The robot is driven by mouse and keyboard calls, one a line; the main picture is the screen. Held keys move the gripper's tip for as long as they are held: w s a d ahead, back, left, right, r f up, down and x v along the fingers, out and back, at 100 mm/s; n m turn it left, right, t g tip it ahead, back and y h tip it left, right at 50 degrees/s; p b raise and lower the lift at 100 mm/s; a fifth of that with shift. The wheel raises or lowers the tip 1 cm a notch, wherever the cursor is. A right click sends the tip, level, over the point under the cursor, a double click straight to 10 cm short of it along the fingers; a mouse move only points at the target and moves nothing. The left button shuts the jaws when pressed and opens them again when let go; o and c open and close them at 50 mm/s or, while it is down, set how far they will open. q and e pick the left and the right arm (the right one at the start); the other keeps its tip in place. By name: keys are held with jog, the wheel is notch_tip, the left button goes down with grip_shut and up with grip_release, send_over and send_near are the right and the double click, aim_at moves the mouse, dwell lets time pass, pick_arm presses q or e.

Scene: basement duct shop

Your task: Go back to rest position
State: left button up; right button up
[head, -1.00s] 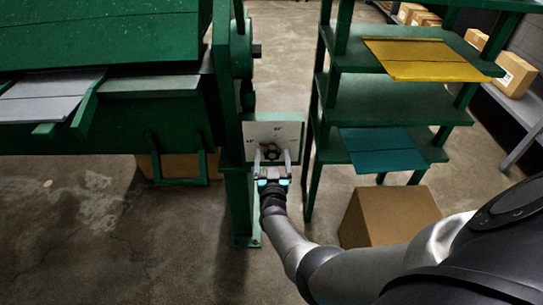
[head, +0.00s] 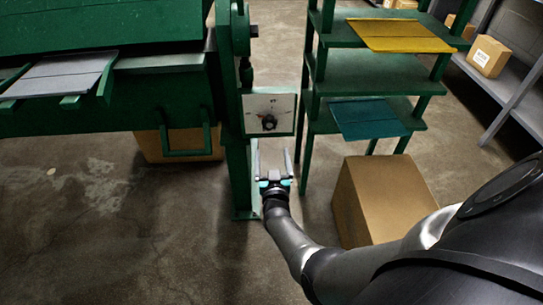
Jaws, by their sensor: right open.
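My right gripper (head: 273,166) is open and empty, with its two fingers pointing away from me. It is just below a white dial panel (head: 270,103) with a dark knob (head: 268,122), apart from the knob. The panel is fixed to the post of a large green machine (head: 175,100). My right arm comes in from the lower right. My left gripper is not in view.
A grey sheet (head: 60,75) lies on the machine's supports at the left. A green shelf rack (head: 365,75) holds a yellow sheet (head: 405,36) and a teal sheet (head: 367,118). A cardboard box (head: 385,195) stands on the floor near my right arm. Floor at lower left is clear.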

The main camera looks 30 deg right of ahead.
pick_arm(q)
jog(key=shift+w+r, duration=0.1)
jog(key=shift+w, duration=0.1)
pick_arm(e)
jog(key=s+a+f+n+g+y+p, duration=0.3)
jog(key=s+a+f+y, duration=0.1)
jog(key=s+f, duration=0.3)
jog(key=s+a+f+n+g+y+p, duration=0.2)
jog(key=s+a+f+n+y+p, duration=0.15)
jog(key=s+f, duration=0.3)
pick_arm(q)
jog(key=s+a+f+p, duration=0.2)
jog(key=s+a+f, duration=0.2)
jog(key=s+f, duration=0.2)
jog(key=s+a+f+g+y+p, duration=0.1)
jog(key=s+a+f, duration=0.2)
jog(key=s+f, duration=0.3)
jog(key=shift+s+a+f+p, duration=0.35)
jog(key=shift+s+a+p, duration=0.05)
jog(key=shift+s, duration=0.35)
pick_arm(e)
jog(key=s+a+f+n+g, duration=0.1)
jog(key=s+f+g, duration=0.2)
jog(key=s, duration=1)
jog(key=s+a+f+n+g, duration=0.1)
jog(key=s+f+g, duration=0.2)
jog(key=s, duration=1)
jog(key=shift+s+g+y, duration=0.4)
jog(key=shift+g+y, duration=0.05)
jog(key=shift+g, duration=0.75)
